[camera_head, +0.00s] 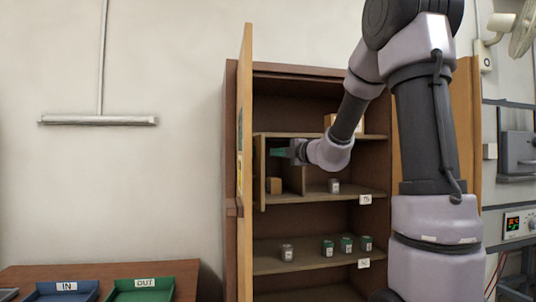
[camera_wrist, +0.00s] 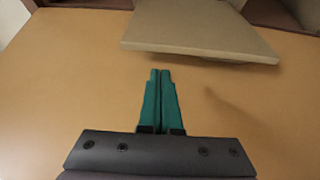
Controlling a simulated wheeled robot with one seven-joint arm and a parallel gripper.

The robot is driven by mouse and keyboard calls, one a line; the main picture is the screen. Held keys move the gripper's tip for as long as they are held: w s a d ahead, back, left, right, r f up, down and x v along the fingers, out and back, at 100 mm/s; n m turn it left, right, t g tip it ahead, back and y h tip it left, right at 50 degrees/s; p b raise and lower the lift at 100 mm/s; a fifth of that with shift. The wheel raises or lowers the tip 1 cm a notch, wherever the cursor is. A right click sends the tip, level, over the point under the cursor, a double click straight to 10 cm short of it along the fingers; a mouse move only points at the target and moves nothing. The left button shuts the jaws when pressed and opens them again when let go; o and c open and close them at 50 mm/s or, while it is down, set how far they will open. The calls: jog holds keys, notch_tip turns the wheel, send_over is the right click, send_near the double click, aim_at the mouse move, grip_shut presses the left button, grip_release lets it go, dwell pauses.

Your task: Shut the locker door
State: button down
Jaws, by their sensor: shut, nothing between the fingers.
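The brown wooden locker (camera_head: 305,72) stands open against the wall. Its left door (camera_head: 246,120) is swung out and seen nearly edge-on. A second tan door panel (camera_head: 466,120) shows at the right, partly behind my arm. My gripper (camera_head: 272,152) is at the upper shelf level, with its green fingers pointing left towards the left door. Whether they touch it cannot be told. In the wrist view the fingers (camera_wrist: 160,73) are together and empty, over a broad tan surface (camera_wrist: 60,75); a flat board (camera_wrist: 200,35) lies beyond them.
Inside the locker, a small brown box (camera_head: 274,185) and a grey jar (camera_head: 334,186) sit on a shelf. Several jars (camera_head: 327,248) stand on the shelf below. A blue IN tray (camera_head: 62,296) and a green OUT tray (camera_head: 145,294) lie on a table at lower left.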

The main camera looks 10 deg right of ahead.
aim_at(261, 152)
jog(key=x, duration=0.8)
jog(key=shift+w+a, duration=0.25)
jog(key=shift+d, duration=0.15)
